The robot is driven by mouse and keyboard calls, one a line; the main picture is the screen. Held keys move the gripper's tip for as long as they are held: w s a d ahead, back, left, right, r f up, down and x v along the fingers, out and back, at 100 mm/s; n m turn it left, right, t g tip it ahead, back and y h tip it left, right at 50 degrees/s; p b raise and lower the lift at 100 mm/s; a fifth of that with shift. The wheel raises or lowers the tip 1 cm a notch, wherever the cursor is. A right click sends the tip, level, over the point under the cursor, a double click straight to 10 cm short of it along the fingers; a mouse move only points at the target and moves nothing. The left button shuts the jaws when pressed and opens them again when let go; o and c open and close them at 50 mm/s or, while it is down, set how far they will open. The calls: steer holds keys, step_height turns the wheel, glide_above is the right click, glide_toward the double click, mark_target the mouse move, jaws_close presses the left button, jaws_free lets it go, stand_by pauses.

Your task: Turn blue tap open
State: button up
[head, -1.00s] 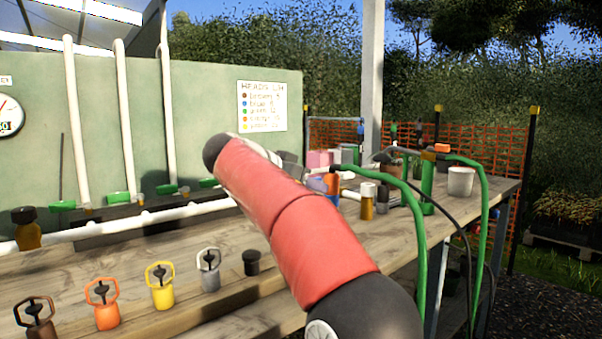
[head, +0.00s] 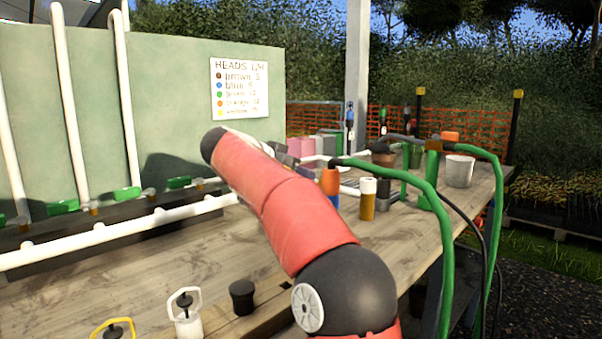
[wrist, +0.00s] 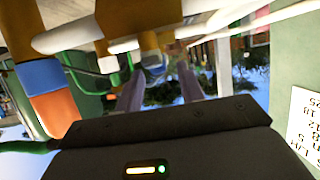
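In the wrist view, which looks upside down, my gripper (wrist: 158,82) shows two fingers standing apart, with a gap between them. A small blue part (wrist: 155,70) shows beyond the gap, below a brass-coloured fitting (wrist: 148,42); it may be the blue tap, but it is blurred. I cannot tell whether the fingers touch it. In the head view my red arm reaches over the bench and hides most of my gripper, and no blue tap handle shows clearly there. Green tap handles (head: 128,194) sit along the white pipe at the left.
An orange-and-blue cylinder (head: 330,182) stands right of my arm, and it also shows in the wrist view (wrist: 45,75). Beside it are a white-capped amber bottle (head: 367,203) and green hoses (head: 445,250). The bench top (head: 150,260) has bare room left of my arm.

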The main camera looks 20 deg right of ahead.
steer(key=shift+x, duration=0.85)
jaws_close()
